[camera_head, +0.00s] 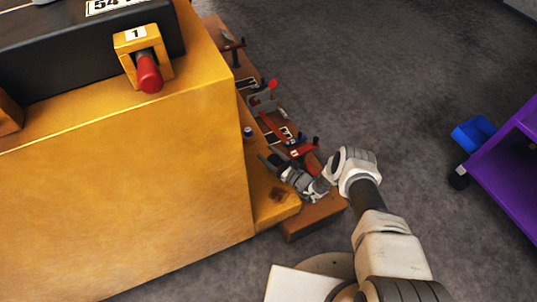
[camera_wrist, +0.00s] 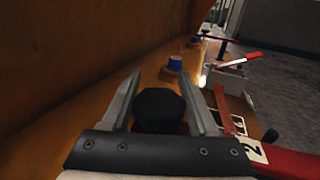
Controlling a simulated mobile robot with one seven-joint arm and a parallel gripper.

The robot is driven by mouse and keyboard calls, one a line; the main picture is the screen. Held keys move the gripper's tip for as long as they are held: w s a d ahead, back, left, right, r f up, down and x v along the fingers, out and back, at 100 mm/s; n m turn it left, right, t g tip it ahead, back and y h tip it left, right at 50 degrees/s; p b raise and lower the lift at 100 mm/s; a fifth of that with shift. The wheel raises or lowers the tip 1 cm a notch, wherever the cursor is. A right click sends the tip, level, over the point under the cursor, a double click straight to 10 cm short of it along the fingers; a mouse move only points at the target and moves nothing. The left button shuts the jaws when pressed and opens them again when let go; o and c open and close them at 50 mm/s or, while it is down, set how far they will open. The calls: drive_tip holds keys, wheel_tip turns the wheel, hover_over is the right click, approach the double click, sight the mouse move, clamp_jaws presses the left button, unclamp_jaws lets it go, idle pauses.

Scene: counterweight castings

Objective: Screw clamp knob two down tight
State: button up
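In the wrist view a round black knob (camera_wrist: 158,104) stands between the two fingers of my gripper (camera_wrist: 162,76). The fingers are spread, one on each side of the knob, with gaps visible beside it; I cannot tell whether either touches it. A white plate marked 2 (camera_wrist: 251,150) lies just right of the gripper, beside a red clamp bar (camera_wrist: 300,164). In the head view my gripper (camera_head: 272,163) is low beside the yellow block, at the near end of the row of clamps. The knob's lower part and thread are hidden.
A tall yellow casting (camera_head: 130,200) stands close to the left of my gripper. A blue-topped peg (camera_wrist: 175,64) and a red-handled lever (camera_wrist: 238,60) lie beyond the knob. A purple cart (camera_head: 510,165) stands at right; the grey floor between is clear.

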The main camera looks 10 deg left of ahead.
drive_tip(key=c, duration=0.7)
drive_tip(key=shift+c, duration=0.2)
drive_tip(key=shift+d+m+t, duration=0.1)
drive_tip(key=shift+m+t, duration=0.2)
drive_tip(key=shift+t, duration=0.1)
drive_tip(key=shift+w+d+m+t+h, duration=0.1)
drive_tip(key=shift+w+m+t+h, duration=0.1)
drive_tip(key=shift+m+t+h, duration=0.7)
drive_tip(key=m+t+h, duration=0.2)
drive_tip(key=h, duration=0.1)
drive_tip(key=m+t+h, duration=0.1)
drive_tip(key=h, duration=0.1)
drive_tip(key=shift+w+d+m+t, duration=0.25)
drive_tip(key=shift+m+t, duration=0.05)
drive_tip(key=shift+w+d+m+t+h, duration=0.15)
drive_tip(key=shift+m+t+h, duration=0.3)
drive_tip(key=shift+m+h, duration=0.5)
drive_tip(key=shift+d+m+t+h, duration=0.2)
drive_tip(key=shift+m+t+h, duration=0.3)
drive_tip(key=shift+h, duration=0.75)
drive_tip(key=shift+d+m+h, duration=0.1)
drive_tip(key=shift+m+h, duration=0.15)
drive_tip(key=shift+h, duration=0.05)
